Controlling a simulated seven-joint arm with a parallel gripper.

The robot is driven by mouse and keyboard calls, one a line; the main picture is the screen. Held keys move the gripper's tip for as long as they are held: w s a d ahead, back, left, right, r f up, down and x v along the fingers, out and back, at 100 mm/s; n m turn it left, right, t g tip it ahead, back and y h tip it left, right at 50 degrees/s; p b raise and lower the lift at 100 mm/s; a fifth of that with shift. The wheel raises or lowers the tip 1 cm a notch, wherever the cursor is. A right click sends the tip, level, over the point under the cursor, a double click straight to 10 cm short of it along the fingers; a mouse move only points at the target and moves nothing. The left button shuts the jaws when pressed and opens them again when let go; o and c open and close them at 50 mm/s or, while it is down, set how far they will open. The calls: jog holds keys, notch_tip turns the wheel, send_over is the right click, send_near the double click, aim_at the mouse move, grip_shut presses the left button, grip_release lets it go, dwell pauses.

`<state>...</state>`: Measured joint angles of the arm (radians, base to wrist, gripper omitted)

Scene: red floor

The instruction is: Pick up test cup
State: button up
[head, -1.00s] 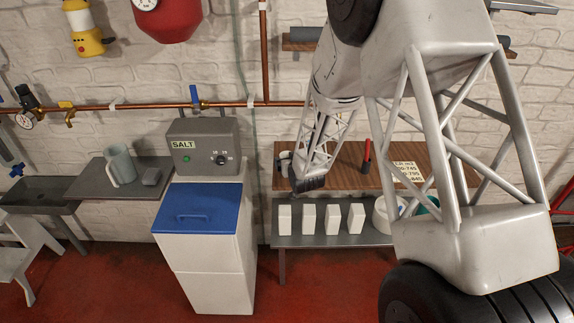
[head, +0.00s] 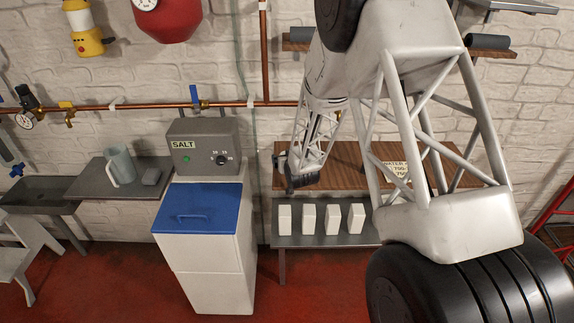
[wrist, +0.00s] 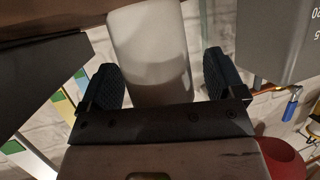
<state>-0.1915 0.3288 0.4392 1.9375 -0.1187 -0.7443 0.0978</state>
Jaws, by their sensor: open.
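The test cup (wrist: 150,60) appears in the wrist view as a frosted, whitish cylinder between my two fingers. My gripper (wrist: 158,68) is open, with one dark ribbed finger on each side of it. A gap shows at the right finger; I cannot tell whether the left finger touches. In the head view my gripper (head: 302,182) is at the left end of the wooden shelf (head: 345,155). The cup is hidden there behind my gripper and arm.
Several white blocks (head: 310,219) stand on a grey lower shelf (head: 300,241) below my gripper. The grey SALT box (head: 205,148) and a blue-lidded white bin (head: 200,209) are to the left. A jug (head: 119,167) stands on the far left shelf (head: 92,183).

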jog(key=c, duration=1)
jog(key=shift+r, duration=0.1)
jog(key=shift+r, duration=1.4)
jog(key=shift+s+r, duration=0.15)
jog(key=shift+r, duration=0.25)
jog(key=s+d, duration=0.1)
jog(key=s, duration=0.4)
jog(key=s+d, duration=0.1)
jog(key=s, duration=0.4)
jog(key=s+d+r, duration=0.1)
jog(key=s, duration=0.4)
jog(key=shift+s+d+r, duration=0.1)
jog(key=shift+s+d, duration=0.05)
jog(key=shift+s, duration=0.05)
